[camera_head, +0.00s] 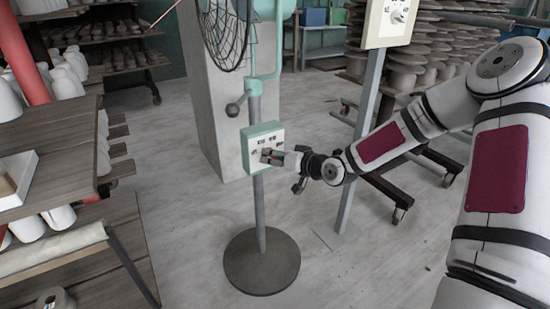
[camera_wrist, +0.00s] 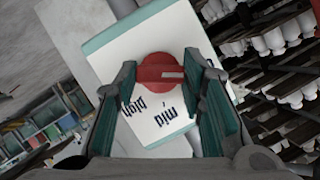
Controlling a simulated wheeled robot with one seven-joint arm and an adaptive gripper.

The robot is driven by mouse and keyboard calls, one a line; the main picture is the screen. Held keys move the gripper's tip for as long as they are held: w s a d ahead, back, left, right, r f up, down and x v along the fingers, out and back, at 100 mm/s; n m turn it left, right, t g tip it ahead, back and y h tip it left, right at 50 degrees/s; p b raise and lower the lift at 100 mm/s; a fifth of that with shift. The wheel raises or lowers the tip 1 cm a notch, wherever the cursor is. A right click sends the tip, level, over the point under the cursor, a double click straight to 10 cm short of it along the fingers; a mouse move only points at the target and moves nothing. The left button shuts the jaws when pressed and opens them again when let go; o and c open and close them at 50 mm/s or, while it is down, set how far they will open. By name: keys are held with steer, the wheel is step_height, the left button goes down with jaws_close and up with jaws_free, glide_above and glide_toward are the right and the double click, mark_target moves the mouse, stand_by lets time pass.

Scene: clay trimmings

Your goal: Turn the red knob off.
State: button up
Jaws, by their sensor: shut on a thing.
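A red knob (camera_wrist: 160,72) sits on a white panel with a teal edge. In the wrist view, the labels "mid" and "high" show on the panel below the knob, and a pale line marks the knob's face. The panel belongs to a teal control box (camera_head: 262,144) on the grey pole of a standing fan. My gripper (camera_wrist: 165,78) is shut on the red knob, with a finger on each side of it. In the head view, my gripper (camera_head: 272,156) reaches the box from the right and mostly hides the knob.
The fan's cage (camera_head: 223,35) is above the box, and its round base (camera_head: 262,260) stands on the floor. A concrete pillar is behind it. A second white panel (camera_head: 392,22) is on a post at upper right. Wooden shelves with pottery (camera_head: 60,165) stand at left.

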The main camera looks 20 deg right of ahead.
steer(key=shift+n+h, duration=0.4)
stand_by(0.4)
steer(key=o, duration=1.1)
steer(key=shift+o, duration=0.2)
steer(key=v, duration=1.2)
steer(key=shift+s+f, duration=0.1)
